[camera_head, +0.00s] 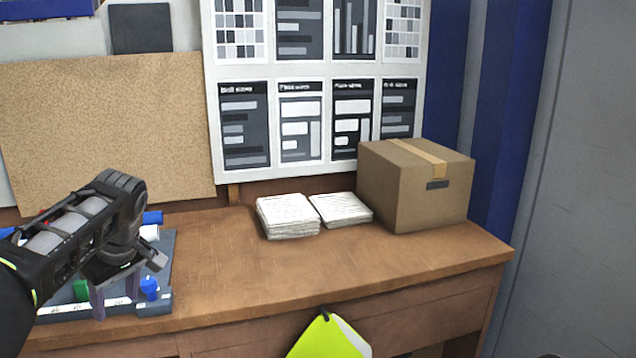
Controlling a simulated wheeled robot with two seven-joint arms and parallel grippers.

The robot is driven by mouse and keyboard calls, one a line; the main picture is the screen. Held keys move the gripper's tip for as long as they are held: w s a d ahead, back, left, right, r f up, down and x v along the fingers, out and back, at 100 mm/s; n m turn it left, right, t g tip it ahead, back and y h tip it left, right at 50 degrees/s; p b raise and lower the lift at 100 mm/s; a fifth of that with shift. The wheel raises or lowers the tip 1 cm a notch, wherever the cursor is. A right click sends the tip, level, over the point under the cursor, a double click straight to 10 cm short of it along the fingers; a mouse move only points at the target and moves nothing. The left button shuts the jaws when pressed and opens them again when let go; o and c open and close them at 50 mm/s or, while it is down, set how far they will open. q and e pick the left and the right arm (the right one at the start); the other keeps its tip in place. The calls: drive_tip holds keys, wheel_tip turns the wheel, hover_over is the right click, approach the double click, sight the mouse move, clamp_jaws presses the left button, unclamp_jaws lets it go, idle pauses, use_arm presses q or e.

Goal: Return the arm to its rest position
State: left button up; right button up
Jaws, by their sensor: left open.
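My left arm comes in from the left edge, and my left gripper (116,300) points down at the left end of the wooden desk. Its two fingers are apart and I see nothing held between them. The gripper is over or in front of a blue-grey tray (158,305) with small coloured pieces. A blue piece (149,288) is just right of the fingers, and a green piece (81,290) is to their left. The arm hides part of the tray. My right gripper is not in view.
Paper stacks (287,216) and a closed cardboard box (414,186) stand on the desk (300,265). A corkboard (110,120) and a poster board (246,177) are behind. A yellow-green item (322,340) hangs at the desk front. The desk's middle front is clear.

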use_arm(q)
drive_tip(key=w+d+f+m+t+h, duration=0.3)
drive_tip(key=w+d+f+m+t, duration=0.1)
drive_tip(key=w+d+f+m, duration=0.4)
drive_tip(key=s+d+f+m+h, duration=0.2)
drive_tip(key=d+f+m+h, duration=0.15)
drive_tip(key=d+f, duration=1.35)
drive_tip(key=s+d+f+g+h, duration=0.1)
drive_tip(key=s+d+f, duration=0.3)
drive_tip(key=s+f, duration=1.1)
drive_tip(key=s+d+f+g, duration=0.1)
drive_tip(key=s+f, duration=0.3)
drive_tip(key=s, duration=0.5)
drive_tip(key=s+d+f+g, duration=0.2)
drive_tip(key=s+f, duration=0.3)
drive_tip(key=s, duration=0.4)
drive_tip(key=shift+d+f+g+h, duration=0.2)
drive_tip(key=shift+g+h, duration=0.15)
drive_tip(key=shift+g, duration=0.25)
drive_tip(key=shift+s, duration=0.1)
